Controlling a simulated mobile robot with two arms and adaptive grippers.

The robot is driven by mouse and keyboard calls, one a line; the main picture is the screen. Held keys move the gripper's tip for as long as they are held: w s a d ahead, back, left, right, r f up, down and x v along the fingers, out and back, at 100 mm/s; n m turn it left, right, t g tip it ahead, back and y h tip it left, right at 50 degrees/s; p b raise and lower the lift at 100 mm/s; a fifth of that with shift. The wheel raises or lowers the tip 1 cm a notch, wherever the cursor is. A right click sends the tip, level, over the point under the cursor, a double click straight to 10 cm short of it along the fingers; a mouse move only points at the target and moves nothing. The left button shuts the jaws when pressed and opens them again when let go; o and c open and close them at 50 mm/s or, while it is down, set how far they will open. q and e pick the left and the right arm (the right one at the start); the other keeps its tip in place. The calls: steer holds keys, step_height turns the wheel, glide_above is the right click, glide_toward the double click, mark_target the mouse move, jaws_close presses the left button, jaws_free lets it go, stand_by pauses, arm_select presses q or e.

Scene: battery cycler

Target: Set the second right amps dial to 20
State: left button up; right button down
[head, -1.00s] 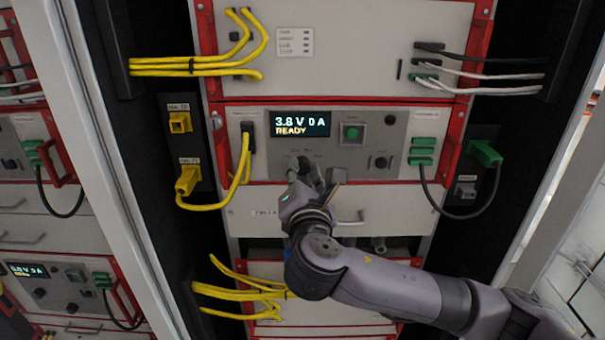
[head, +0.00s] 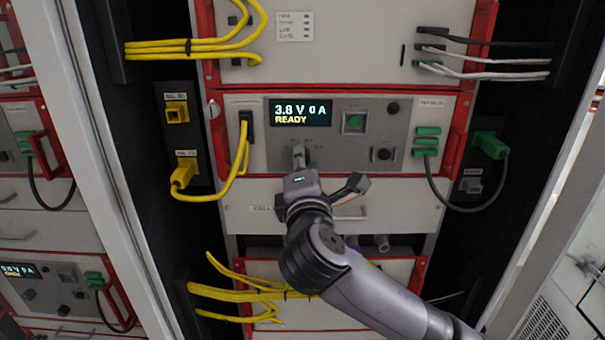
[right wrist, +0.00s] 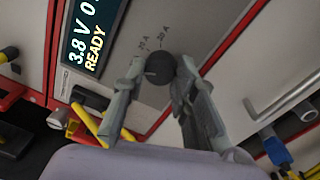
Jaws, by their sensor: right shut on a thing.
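The amps dial (right wrist: 160,68) is a dark round knob on the grey panel, below the display (head: 300,113), which reads 3.8 V 0 A READY. My right gripper (right wrist: 162,72) is shut on the dial, one finger on each side of it. In the head view the right gripper (head: 301,158) meets the panel under the display, and its fingers mostly hide the dial. Small amp labels (right wrist: 152,40) are printed above the dial in the wrist view; their numbers are hard to read. My left gripper is not in view.
A green button (head: 354,122) and a second dark knob (head: 383,154) sit to the right on the same panel. A yellow cable (head: 243,160) hangs at left and green plugs (head: 427,141) stand at right. Red handles (head: 458,135) frame the unit.

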steer(key=m+b, duration=0.2)
steer(key=m, duration=0.2)
steer(key=m+b, duration=0.1)
steer(key=m, duration=0.4)
steer(key=shift+a+f+m+h+b, duration=0.1)
steer(key=shift+f+m+h+b, duration=0.1)
steer(key=shift+m+h+b, duration=0.15)
steer(key=shift+m, duration=0.25)
steer(key=c, duration=1.3)
jaws_free()
steer(key=shift+r, duration=0.15)
steer(key=s, duration=0.7)
steer(key=shift+s+f, duration=0.25)
steer(key=shift+f, duration=0.05)
